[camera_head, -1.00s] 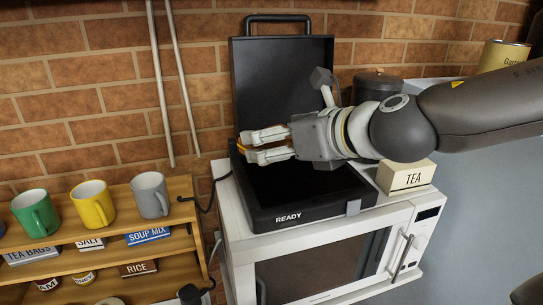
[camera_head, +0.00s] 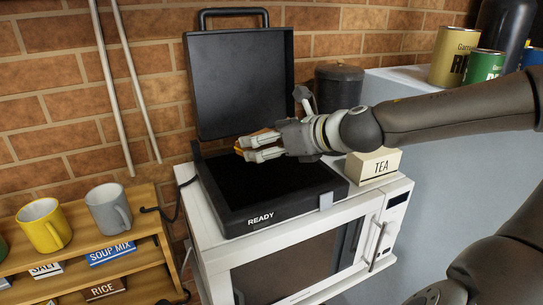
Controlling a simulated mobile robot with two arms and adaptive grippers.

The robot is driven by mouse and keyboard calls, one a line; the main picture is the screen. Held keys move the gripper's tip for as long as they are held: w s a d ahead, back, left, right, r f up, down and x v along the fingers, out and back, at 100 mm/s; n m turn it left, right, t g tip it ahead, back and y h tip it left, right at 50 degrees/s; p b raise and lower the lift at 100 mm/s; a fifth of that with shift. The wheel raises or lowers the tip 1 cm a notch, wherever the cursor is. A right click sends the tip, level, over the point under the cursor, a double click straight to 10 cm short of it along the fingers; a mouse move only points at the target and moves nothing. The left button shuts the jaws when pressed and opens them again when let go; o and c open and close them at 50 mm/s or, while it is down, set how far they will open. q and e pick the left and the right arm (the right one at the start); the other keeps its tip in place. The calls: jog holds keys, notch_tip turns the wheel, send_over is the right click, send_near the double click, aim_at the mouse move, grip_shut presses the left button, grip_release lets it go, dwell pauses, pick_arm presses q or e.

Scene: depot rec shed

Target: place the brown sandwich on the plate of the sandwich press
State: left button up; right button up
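The sandwich press (camera_head: 228,219) is a black case standing open on top of a white microwave. Its lid (camera_head: 240,80) is raised at the back, and its dark plate (camera_head: 270,180) faces up. The front edge reads READY. My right gripper (camera_head: 246,149) reaches in from the right and is over the rear part of the plate. Its light fingers close around a brown-orange piece, the brown sandwich (camera_head: 258,139), which is mostly hidden by the fingers. The sandwich appears to be above the plate; the exact gap is unclear. My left gripper is out of view.
The microwave (camera_head: 208,258) supports the press. A TEA box (camera_head: 374,164) stands right of it, near a dark canister (camera_head: 338,88). Cans (camera_head: 452,55) stand farther right. A wooden rack (camera_head: 145,228) with mugs is at the left, and a brick wall stands behind.

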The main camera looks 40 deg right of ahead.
aim_at(271, 171)
jog(key=shift+w+d+f, duration=0.15)
jog(key=shift+d+f, duration=0.25)
jog(key=shift+f, duration=0.1)
jog(key=shift+w+d+f, duration=0.1)
jog(key=shift+d+f, duration=0.15)
jog(key=shift+f, duration=0.05)
jog(key=shift+w+d+f, duration=0.15)
jog(key=shift+d+f, duration=0.1)
jog(key=shift+f, duration=0.2)
jog(key=shift+f+p, duration=0.3)
jog(key=shift+f, duration=0.65)
jog(key=shift+d+f, duration=0.1)
jog(key=shift+f, duration=0.55)
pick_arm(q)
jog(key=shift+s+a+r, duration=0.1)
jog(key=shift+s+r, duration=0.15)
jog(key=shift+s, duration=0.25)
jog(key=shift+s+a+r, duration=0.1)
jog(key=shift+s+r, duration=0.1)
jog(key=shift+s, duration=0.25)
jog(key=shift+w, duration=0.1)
